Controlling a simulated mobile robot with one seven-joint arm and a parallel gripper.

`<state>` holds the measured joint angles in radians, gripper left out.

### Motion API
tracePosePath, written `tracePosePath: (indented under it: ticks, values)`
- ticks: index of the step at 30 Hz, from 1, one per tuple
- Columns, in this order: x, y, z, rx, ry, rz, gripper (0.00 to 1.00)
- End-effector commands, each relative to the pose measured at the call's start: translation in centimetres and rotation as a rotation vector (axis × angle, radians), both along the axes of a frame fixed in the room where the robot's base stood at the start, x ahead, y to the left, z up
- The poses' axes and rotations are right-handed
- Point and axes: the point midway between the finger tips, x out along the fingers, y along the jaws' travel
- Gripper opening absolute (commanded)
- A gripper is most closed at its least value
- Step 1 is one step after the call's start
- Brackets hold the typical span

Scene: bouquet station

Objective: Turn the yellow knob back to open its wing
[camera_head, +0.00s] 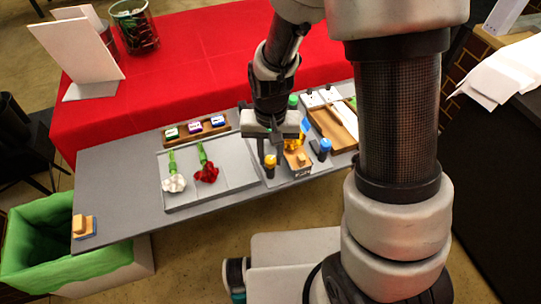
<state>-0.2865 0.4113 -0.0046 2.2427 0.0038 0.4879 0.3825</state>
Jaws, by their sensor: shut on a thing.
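The yellow knob (270,160) tops a short dark post on the grey table, right of the flower tray. My gripper (270,152) points down over it, its fingers on either side of the knob, shut on it. Just right of it are a golden-orange piece (295,144) and a wooden block (298,160), partly behind my gripper. A blue knob (325,145) on a dark post stands further right, and a green knob (293,100) shows behind my wrist. I cannot make out which piece is the yellow knob's wing.
A white flower (174,184) and a red flower (207,174) lie on the grey tray (232,178). A wooden rack (225,127) with small labelled blocks stands behind. A wooden tray (334,131) lies right. A block stack (84,226) sits at the table's left corner, above a green-lined bin (115,252).

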Motion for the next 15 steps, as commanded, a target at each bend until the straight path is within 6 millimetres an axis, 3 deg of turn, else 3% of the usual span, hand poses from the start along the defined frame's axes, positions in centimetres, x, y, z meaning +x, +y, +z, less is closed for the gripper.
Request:
tracePosePath:
  ticks: [15]
  values:
    - [0.09,-0.04,0.09,0.000,-0.002,0.489,0.02]
